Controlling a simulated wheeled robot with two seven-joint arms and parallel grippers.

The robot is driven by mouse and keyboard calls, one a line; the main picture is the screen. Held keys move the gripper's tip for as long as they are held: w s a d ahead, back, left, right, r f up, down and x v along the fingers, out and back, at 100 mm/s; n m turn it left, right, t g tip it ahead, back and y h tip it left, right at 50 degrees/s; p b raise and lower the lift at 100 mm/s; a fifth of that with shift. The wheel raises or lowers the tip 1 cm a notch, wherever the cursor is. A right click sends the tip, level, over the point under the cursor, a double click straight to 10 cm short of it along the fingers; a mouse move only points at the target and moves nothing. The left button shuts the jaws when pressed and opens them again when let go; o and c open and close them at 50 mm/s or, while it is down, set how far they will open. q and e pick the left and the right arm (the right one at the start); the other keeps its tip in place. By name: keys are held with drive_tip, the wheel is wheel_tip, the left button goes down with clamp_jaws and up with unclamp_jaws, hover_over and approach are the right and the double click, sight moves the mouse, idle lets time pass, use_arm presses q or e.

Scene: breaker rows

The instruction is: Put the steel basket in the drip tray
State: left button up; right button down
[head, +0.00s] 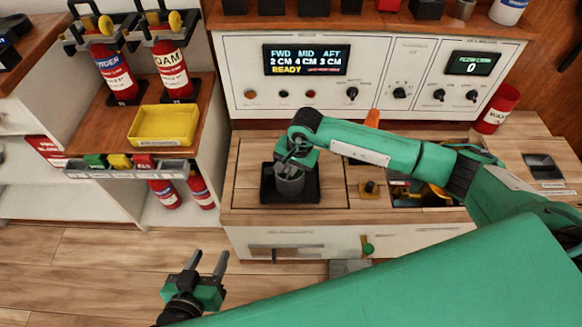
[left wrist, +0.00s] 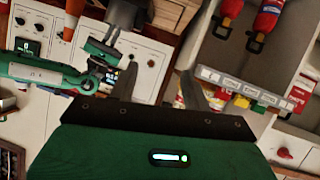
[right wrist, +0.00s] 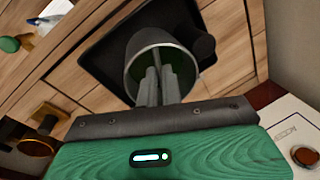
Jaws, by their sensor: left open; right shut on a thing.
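The steel basket (head: 289,184), a grey round cup, stands upright within the outline of the black drip tray (head: 268,196) on the wooden counter. I cannot tell whether its base touches the tray floor. My right gripper (head: 291,162) is shut on its rim from above. In the right wrist view the fingers (right wrist: 163,85) grip the near wall of the basket (right wrist: 143,47), over the drip tray (right wrist: 95,62). My left gripper (head: 208,262) is open and empty, low over the floor, away from the basket. The arm and fingers partly hide the basket.
A panel (head: 370,80) with displays and knobs rises behind the counter. A red can (head: 495,108) stands at the right. A yellow bin (head: 164,126) and fire extinguishers (head: 172,68) occupy the left shelf. Small knobs sit right of the tray.

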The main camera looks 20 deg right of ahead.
drive_tip(key=c, duration=1.6)
unclamp_jaws()
drive_tip(key=shift+r, duration=0.1)
